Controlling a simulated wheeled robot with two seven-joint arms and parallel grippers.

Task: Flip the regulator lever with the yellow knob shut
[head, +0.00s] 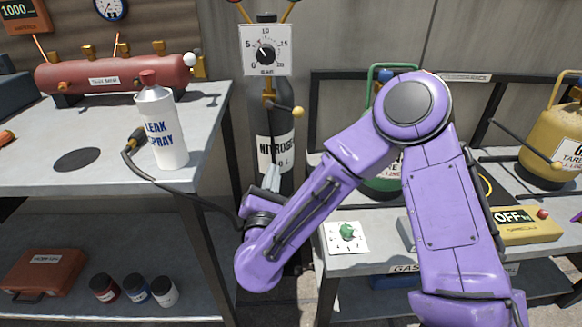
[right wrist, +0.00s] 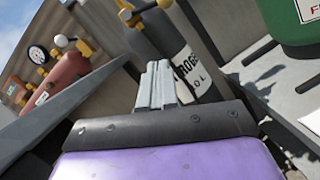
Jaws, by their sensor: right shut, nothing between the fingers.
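The nitrogen cylinder (head: 273,115) is dark grey with a white label and stands upright between the two benches. A brass regulator (head: 268,88) sits on it below a white dial plate (head: 267,50). The regulator lever ends in a yellow knob (head: 298,112) and points right, slightly downward. In the right wrist view a yellow knob (right wrist: 165,3) shows at the top edge. My right gripper (head: 273,172) is shut and empty, in front of the cylinder's label and below the lever, apart from the knob. Its closed fingers also show in the right wrist view (right wrist: 159,68). My left gripper is out of view.
A leak spray bottle (head: 162,128) stands on the left bench (head: 95,178), with a red tank (head: 115,75) behind it. A green cylinder (head: 382,185) stands behind my right arm. A yellow cylinder (head: 556,135) and an OFF box (head: 530,226) are at right.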

